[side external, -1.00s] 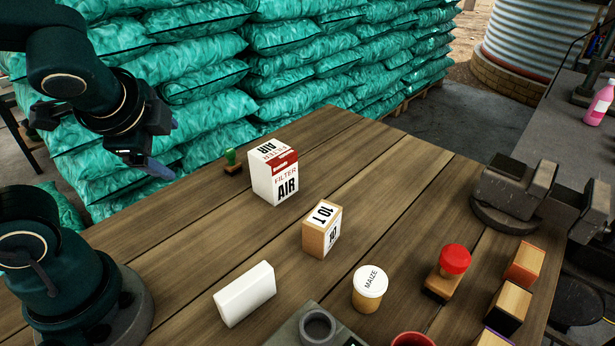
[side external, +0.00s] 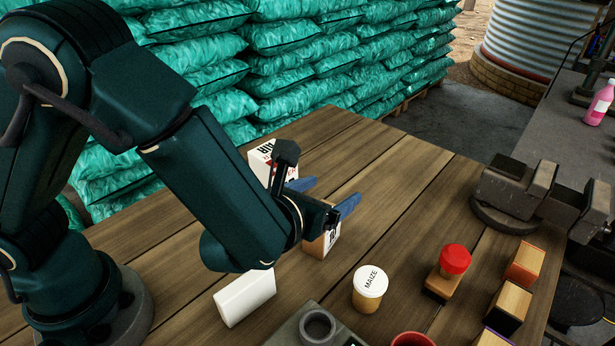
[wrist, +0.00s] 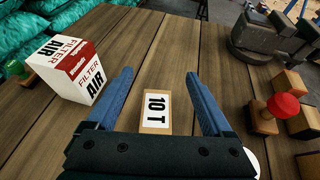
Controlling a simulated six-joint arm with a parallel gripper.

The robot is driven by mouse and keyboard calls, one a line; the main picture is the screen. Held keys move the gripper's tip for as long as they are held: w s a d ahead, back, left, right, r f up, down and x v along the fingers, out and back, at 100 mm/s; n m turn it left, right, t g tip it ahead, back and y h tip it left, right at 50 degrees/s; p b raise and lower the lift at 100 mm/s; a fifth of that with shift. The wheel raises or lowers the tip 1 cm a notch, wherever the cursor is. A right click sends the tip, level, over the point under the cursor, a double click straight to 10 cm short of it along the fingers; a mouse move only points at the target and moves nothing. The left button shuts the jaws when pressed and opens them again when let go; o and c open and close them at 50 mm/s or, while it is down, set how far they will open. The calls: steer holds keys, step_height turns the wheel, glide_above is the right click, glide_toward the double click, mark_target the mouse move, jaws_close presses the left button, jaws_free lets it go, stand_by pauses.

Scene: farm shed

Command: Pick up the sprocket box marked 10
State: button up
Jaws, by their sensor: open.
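The sprocket box (side external: 318,246) is a small brown box with a white label reading "10 T". It stands on the wooden table, and in the side view my arm hides much of it. In the wrist view the box (wrist: 155,112) shows its label between and below my fingers. My gripper (side external: 326,196) is open, with its two blue fingers above the box. In the wrist view the gripper (wrist: 160,78) has one finger on either side of the box, with gaps between. Nothing is held.
The air filter box (wrist: 76,70) stands close left of my gripper. A white block (side external: 245,297), a maize jar (side external: 369,288) and a red-knobbed stamp (side external: 449,272) stand nearby. A vise (side external: 515,195) is at the right. The table's far middle is clear.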

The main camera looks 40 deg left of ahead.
steer(key=shift+f, duration=1.5)
step_height(320, 180, down, 3)
steer(key=shift+x, duration=1.15)
steer(key=shift+w+a+f, duration=0.1)
steer(key=shift+w+a, duration=0.05)
steer(key=shift+w, duration=0.15)
jaws_close()
